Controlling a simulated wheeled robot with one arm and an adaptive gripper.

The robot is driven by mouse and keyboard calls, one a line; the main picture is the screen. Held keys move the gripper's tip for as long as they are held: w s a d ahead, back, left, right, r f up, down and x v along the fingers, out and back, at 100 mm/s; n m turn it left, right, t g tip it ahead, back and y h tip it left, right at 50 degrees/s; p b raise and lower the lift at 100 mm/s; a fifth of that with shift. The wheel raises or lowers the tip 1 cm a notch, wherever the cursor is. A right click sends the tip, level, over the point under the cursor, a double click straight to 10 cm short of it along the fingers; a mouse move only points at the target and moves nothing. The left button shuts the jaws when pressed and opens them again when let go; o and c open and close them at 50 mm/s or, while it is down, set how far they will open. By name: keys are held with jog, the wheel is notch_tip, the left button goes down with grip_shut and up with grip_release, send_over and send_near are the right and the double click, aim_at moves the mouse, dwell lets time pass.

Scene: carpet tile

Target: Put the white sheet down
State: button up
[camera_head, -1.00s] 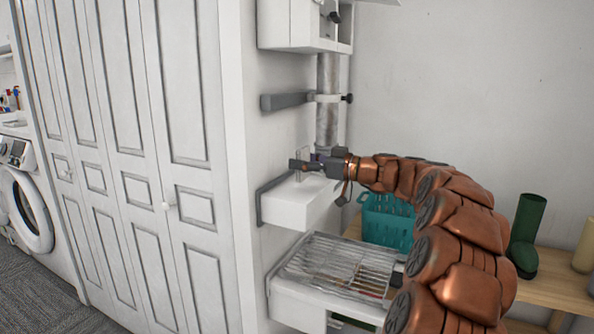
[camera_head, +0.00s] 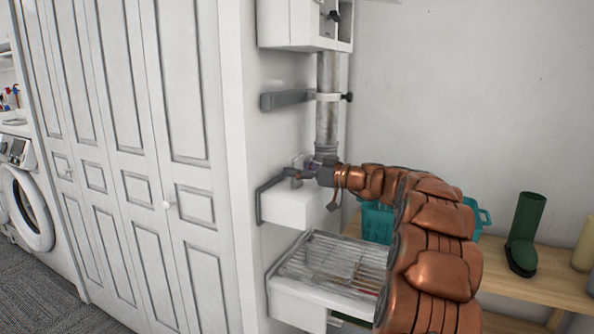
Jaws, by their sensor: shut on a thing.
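My gripper (camera_head: 292,175) is at the end of my copper arm, just above the small white wall shelf (camera_head: 295,210). It is shut on the white sheet (camera_head: 298,160), of which only a small pale, upright piece shows above the fingers. The rest of the sheet is hidden or too small to make out. I cannot tell whether the sheet touches the shelf.
A white unit with a wire rack (camera_head: 335,262) is below the shelf. A teal basket (camera_head: 376,222) and a green boot (camera_head: 526,235) stand on a wooden bench (camera_head: 530,285). A grey bracket (camera_head: 285,100) juts out above. White closet doors (camera_head: 130,160) fill the left.

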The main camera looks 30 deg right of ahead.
jog(key=shift+f+b, duration=0.2)
jog(key=shift+b, duration=0.15)
jog(key=o, duration=0.8)
jog(key=shift+c, duration=0.2)
jog(key=shift+r, duration=0.1)
jog(key=shift+r+p, duration=0.2)
jog(key=shift+p, duration=0.25)
jog(key=v, duration=1.2)
jog(key=shift+f+b, duration=0.2)
jog(key=shift+b, duration=0.15)
jog(key=shift+a, duration=0.15)
